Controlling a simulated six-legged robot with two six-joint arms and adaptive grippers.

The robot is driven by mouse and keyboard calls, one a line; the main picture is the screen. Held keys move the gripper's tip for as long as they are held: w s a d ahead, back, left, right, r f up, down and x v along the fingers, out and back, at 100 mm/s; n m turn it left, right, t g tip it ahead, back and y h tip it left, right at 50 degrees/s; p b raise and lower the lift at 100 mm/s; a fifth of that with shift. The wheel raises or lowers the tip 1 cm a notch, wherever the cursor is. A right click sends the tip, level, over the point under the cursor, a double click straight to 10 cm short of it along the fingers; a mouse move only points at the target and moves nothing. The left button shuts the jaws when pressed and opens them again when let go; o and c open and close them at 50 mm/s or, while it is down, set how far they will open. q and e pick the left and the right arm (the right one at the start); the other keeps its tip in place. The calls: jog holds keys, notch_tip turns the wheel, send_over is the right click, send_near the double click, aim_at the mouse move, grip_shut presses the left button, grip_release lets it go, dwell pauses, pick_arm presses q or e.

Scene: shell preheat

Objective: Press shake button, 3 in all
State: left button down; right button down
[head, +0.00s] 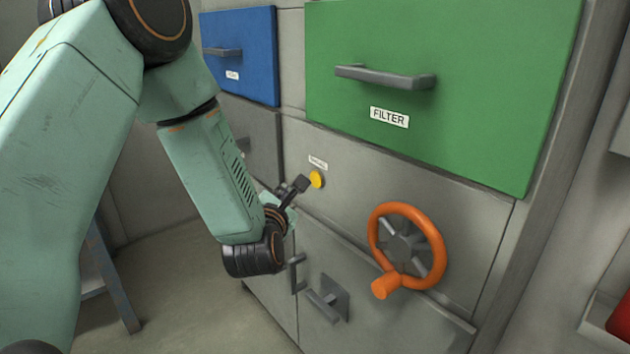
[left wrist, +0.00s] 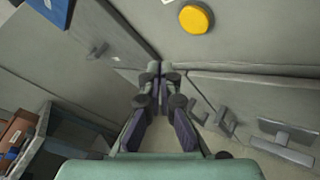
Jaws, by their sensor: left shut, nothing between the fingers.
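The shake button is a round yellow button (head: 317,179) on the grey cabinet front, below a small white label (head: 318,162) too small to read. It also shows in the left wrist view (left wrist: 196,19), at the top. My left gripper (head: 303,183) is shut and empty. Its tips are just left of the button in the head view; in the left wrist view the fingertips (left wrist: 154,72) are below the button with a gap in the picture. I cannot tell whether they touch the panel. My right gripper is not in view.
A green drawer (head: 470,80) labelled FILTER is above the button, and a blue drawer (head: 252,60) is at upper left. An orange handwheel (head: 436,245) sticks out at lower right. Grey handles (head: 326,300) project below. Open floor (head: 190,290) lies left of the cabinet.

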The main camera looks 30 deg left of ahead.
aim_at(316, 180)
pick_arm(q)
jog(key=shift+s+a+m+t+p, duration=0.2)
jog(key=shift+s+m+p, duration=0.45)
jog(key=shift+m, duration=2.5)
jog(key=shift+s+a+m+t+p, duration=0.1)
jog(key=shift+s+a+m+p, duration=0.35)
jog(key=shift+m, duration=2.65)
jog(key=shift+s+a+m+t+p, duration=0.1)
jog(key=shift+s+m+p, duration=0.7)
jog(key=shift+m, duration=2.35)
jog(key=shift+w, duration=0.2)
jog(key=w+d+b, duration=0.2)
jog(key=w+d, duration=0.1)
jog(key=w, duration=0.5)
jog(key=shift+d+b, duration=0.25)
jog(key=shift+b, duration=0.15)
jog(key=shift+w, duration=0.1)
jog(key=shift+w+d, duration=0.15)
jog(key=shift+w, duration=0.15)
